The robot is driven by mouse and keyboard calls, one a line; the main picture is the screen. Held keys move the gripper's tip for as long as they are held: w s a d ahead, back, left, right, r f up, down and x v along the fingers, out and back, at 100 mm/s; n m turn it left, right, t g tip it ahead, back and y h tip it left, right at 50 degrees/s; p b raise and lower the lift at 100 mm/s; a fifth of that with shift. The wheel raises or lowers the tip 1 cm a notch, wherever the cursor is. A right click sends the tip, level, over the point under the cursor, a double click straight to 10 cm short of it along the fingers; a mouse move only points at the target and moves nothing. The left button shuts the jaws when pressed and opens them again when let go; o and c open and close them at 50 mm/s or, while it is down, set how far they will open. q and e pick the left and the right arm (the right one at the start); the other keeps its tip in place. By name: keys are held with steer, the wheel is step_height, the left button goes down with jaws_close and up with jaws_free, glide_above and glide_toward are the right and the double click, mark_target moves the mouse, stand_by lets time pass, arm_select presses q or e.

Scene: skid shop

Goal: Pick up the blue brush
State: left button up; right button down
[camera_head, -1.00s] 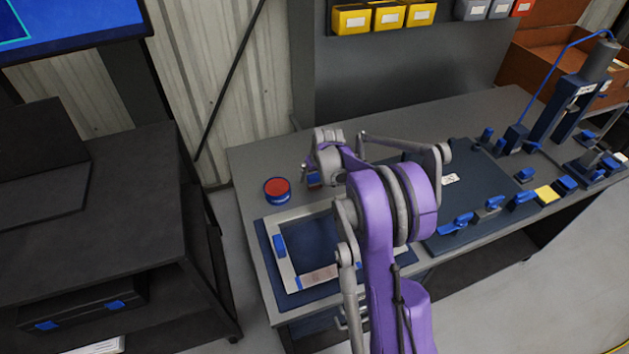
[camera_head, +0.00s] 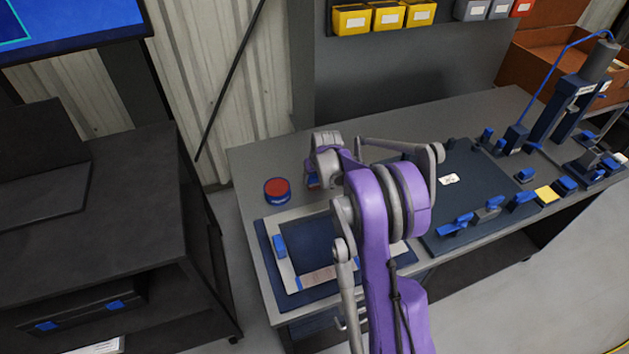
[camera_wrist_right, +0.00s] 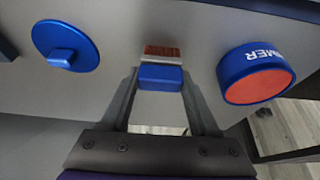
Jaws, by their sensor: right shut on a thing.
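The blue brush (camera_wrist_right: 161,77) shows in the right wrist view as a blue block with a reddish-brown strip along its far side. It lies between the two fingers of my right gripper (camera_wrist_right: 159,84), which are shut on it. In the head view my right gripper (camera_head: 313,176) is low over the back left of the grey workbench, and my purple arm and wrist hide most of it. Only a small bit of the brush shows there. I cannot tell whether the brush touches the bench. My left gripper is not in view.
A blue tin with a red top (camera_head: 277,190) stands close to the left of the gripper. A blue disc with a knob (camera_wrist_right: 66,45) lies on the other side in the wrist view. A framed blue panel (camera_head: 282,270) lies in front; a dark mat (camera_head: 470,200) with blue clamps is right.

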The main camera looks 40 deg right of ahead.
mark_target(314, 175)
step_height(314, 175, up, 10)
stand_by(0.5)
steer(key=c, duration=0.8)
jaws_free()
steer(key=c, duration=0.5)
